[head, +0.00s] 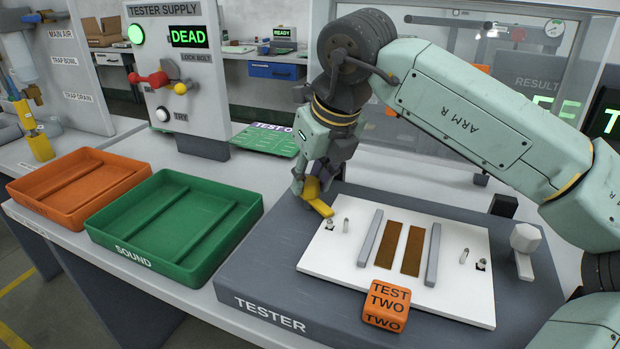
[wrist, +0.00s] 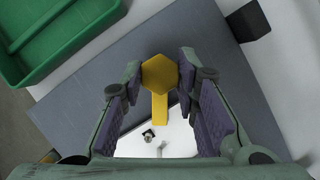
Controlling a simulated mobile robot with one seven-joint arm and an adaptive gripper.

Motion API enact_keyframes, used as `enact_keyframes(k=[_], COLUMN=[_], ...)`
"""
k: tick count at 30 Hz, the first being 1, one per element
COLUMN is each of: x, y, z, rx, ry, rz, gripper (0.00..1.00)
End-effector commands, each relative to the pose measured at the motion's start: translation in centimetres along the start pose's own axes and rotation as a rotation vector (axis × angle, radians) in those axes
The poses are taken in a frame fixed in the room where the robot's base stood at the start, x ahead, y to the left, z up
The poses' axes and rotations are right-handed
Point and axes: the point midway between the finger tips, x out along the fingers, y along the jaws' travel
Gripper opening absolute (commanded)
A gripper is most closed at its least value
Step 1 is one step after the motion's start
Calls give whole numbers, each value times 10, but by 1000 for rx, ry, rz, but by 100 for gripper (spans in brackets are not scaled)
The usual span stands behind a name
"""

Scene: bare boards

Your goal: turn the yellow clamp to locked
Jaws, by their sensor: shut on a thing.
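The yellow clamp (head: 318,202) is at the back left corner of the white plate on the tester. In the wrist view the yellow clamp (wrist: 159,75) shows a hexagonal head with a flat bar running down over the white plate's corner. My gripper (head: 311,185) reaches down onto the clamp from above and is shut on its head. In the wrist view my gripper (wrist: 160,80) has one finger pad on each side of the head. The fingers hide part of the head in the head view.
The grey tester (head: 228,270) carries the white plate (head: 450,297) with two brown strips, metal bars and pins. An orange block (head: 386,305) labelled TEST TWO sits at its front. A white-grey knob (head: 525,238) stands at right. Green (head: 120,256) and orange (head: 40,207) trays lie left.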

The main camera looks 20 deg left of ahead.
Motion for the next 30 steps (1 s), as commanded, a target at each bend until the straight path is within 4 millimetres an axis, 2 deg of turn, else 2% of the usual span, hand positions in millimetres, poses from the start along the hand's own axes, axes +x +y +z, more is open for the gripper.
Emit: enact_keyframes(k=[15,30], x=[-1,0], y=[-2,-3], z=[1,1], rx=[-400,-551], ry=[0,2], rz=[168,228], gripper=[0,0])
